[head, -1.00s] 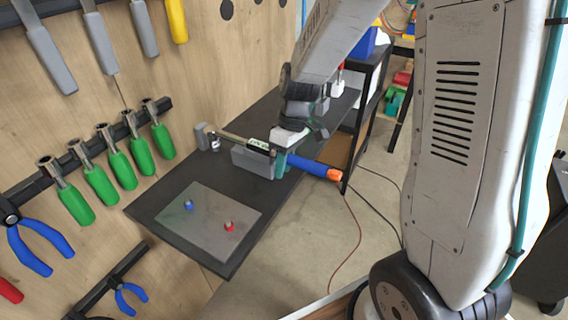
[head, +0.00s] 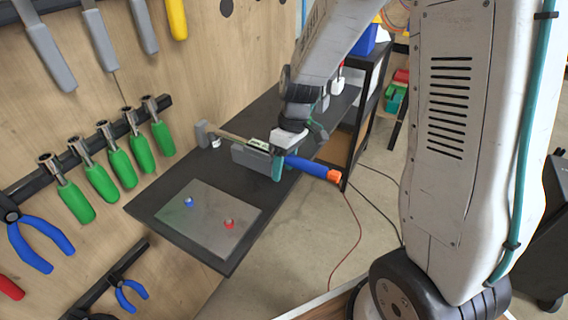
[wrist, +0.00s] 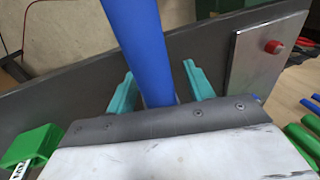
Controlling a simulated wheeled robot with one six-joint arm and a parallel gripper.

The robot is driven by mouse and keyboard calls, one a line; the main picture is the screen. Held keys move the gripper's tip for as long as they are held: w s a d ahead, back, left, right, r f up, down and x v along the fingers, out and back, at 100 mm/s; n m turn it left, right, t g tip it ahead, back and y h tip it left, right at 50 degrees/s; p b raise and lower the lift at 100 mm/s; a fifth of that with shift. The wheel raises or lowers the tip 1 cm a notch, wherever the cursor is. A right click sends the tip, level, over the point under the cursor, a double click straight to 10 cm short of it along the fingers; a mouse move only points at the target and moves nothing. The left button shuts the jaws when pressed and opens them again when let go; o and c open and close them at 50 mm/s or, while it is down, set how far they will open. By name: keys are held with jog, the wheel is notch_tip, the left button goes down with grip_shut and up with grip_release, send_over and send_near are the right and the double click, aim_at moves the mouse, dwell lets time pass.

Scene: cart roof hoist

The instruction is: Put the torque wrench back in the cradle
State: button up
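The torque wrench has a blue handle (head: 306,167) with an orange end and a thin shaft with a pale display. It lies across the grey cradle block (head: 250,158) on the dark shelf. The shaft runs left toward a grey upright piece (head: 202,134); whether it rests fully in the supports is hard to tell. My gripper (head: 296,150) is at the inner end of the handle. In the wrist view, its teal fingers (wrist: 158,90) stand apart on either side of the blue handle (wrist: 136,40), with gaps visible. The shaft is partly hidden by my gripper.
The pegboard at left holds green-handled tools (head: 118,170) and blue pliers (head: 35,240). A dark rack (head: 368,90) stands behind. The floor right of the shelf is open.

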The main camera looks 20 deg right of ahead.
jog(key=v, duration=0.7)
jog(key=shift+d+r, duration=0.1)
jog(key=shift+r, duration=0.25)
jog(key=shift+m, duration=0.3)
jog(key=s+m, duration=0.2)
jog(key=s, duration=0.1)
jog(key=s+r+g, duration=0.1)
jog(key=s, duration=0.1)
jog(key=shift+d+r+m, duration=0.1)
jog(key=shift+d+m, duration=0.15)
jog(key=shift+m, duration=0.15)
jog(key=s+r+m+t+h, duration=0.1)
jog(key=s+r+m+t, duration=0.1)
jog(key=s+r, duration=0.3)
jog(key=s+r+m+t+h, duration=0.1)
jog(key=s+r, duration=0.4)
jog(key=s, duration=0.7)
jog(key=shift+s+d+r+m+t+h, duration=0.3)
jog(key=shift+s+d+m+t, duration=0.05)
jog(key=shift+m+t, duration=0.05)
